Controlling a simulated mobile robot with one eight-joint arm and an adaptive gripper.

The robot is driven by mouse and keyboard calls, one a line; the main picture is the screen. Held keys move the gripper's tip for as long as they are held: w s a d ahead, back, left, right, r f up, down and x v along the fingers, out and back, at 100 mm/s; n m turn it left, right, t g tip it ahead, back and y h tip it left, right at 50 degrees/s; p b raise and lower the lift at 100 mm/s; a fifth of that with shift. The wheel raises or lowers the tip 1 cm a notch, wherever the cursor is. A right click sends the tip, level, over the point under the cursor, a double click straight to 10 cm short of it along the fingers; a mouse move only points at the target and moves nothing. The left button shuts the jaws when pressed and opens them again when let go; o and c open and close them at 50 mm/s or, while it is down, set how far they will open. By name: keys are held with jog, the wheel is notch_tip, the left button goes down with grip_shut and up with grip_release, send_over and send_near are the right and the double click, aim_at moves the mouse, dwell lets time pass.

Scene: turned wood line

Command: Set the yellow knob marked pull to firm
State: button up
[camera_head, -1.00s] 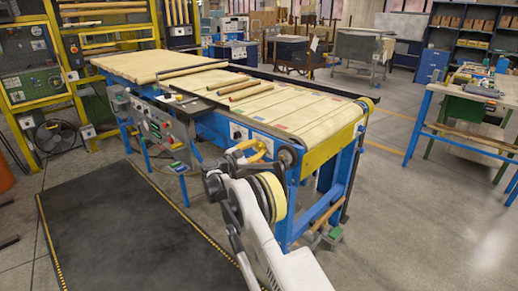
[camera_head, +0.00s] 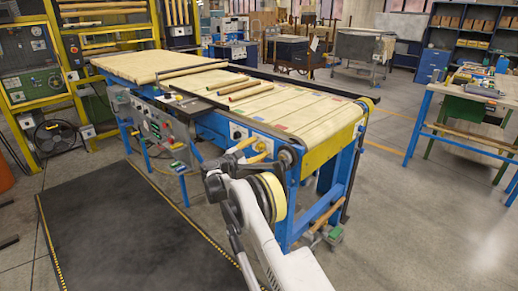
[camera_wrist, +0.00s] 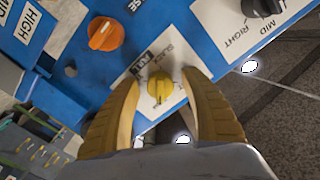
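The yellow knob (camera_wrist: 160,86) sits on a white label plate (camera_wrist: 139,73) on the blue panel. In the wrist view the plate reads SLACK and what looks like PULL; no FIRM marking is readable, and part of the plate is hidden by my fingers. The knob's ridge seems to run down the picture, but its exact setting is unclear. My gripper (camera_wrist: 161,78) is open, its yellow fingers on either side of the knob with a small gap each side. In the head view my gripper (camera_head: 246,151) is at the panel on the conveyor's near end.
An orange knob (camera_wrist: 104,34) is up and left of the yellow one. A black knob (camera_wrist: 262,7) on a plate reading MID and RIGHT is at upper right. The conveyor (camera_head: 285,105) carries several wooden sticks. Open floor lies right of it.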

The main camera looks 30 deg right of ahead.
jog(key=v, duration=1.2)
jog(key=s+a+r+n+y, duration=0.1)
jog(key=s+r+n+y, duration=1.05)
jog(key=s, duration=0.65)
jog(key=s+a+f+n+y, duration=0.1)
jog(key=s+a+n, duration=0.2)
jog(key=s, duration=0.6)
jog(key=s+a+f+n+y, duration=0.1)
jog(key=s+a, duration=0.4)
jog(key=s, duration=0.5)
jog(key=s+a+f+n+t+y, duration=0.1)
jog(key=s+a+f+n+y, duration=0.1)
jog(key=s, duration=0.8)
jog(key=a+n+y, duration=0.1)
jog(key=a+n, duration=0.1)
jog(key=n, duration=0.1)
jog(key=shift+a, duration=0.4)
